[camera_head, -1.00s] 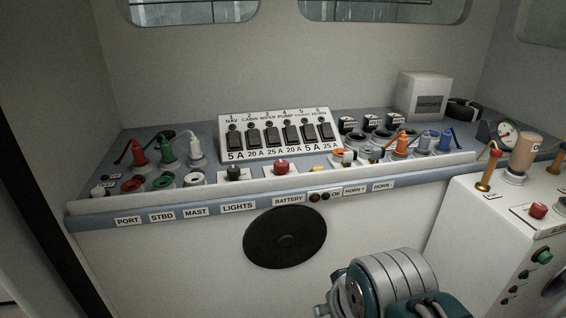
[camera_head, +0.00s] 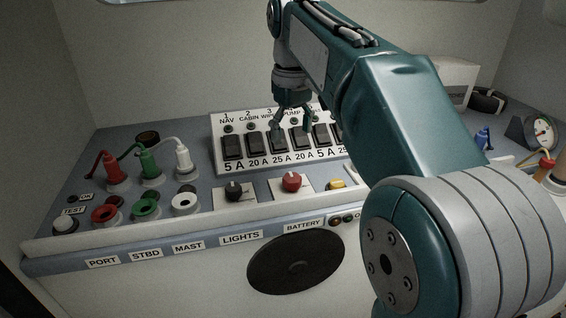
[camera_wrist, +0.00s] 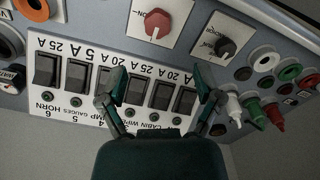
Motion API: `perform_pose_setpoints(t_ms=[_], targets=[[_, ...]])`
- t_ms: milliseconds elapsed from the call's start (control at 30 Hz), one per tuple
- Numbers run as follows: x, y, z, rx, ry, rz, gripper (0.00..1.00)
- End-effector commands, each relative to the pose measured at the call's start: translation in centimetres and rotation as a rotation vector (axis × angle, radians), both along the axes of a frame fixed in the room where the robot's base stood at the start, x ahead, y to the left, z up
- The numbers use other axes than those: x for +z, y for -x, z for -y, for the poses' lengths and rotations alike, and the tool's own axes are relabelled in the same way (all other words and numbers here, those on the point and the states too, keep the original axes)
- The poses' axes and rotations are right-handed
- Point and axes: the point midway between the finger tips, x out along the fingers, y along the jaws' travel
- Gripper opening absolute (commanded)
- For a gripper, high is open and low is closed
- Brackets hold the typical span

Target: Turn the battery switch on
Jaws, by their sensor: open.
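The battery switch is a red knob (camera_head: 291,182) on a white plate on the console, above the BATTERY label (camera_head: 303,227). In the wrist view the red knob (camera_wrist: 158,20) shows near the top, upside down, beyond my fingertips. My gripper (camera_head: 291,128) hangs fingers down over the breaker panel (camera_head: 222,165), behind the red knob. In the wrist view its two fingers (camera_wrist: 158,92) are spread apart and empty, in front of the breaker panel (camera_wrist: 60,108). No finger touches the red knob.
A black knob (camera_head: 234,190) on its own plate stands left of the red one. A yellow button (camera_head: 336,184) is to its right. Red, green and white plugs (camera_head: 183,160) with sockets fill the console's left end. My arm hides much of the right side.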

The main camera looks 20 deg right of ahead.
Motion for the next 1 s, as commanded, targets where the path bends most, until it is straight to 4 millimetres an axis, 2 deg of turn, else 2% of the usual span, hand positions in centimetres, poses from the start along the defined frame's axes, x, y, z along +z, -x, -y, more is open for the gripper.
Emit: perform_pose_setpoints(t_ms=[133,267,700,833,1000], targets=[[-0.1,-0.4,0.1,0.009,0.000,-0.010,0.84],[-1.5,-0.3,0.1,0.008,-0.001,-0.011,0.84],[-9.2,-0.4,0.0,0.007,0.000,-0.010,0.84],[-10.3,-0.4,0.0,0.007,0.000,-0.009,0.84],[-10.7,-0.4,0.0,0.007,0.000,-0.008,0.84]])
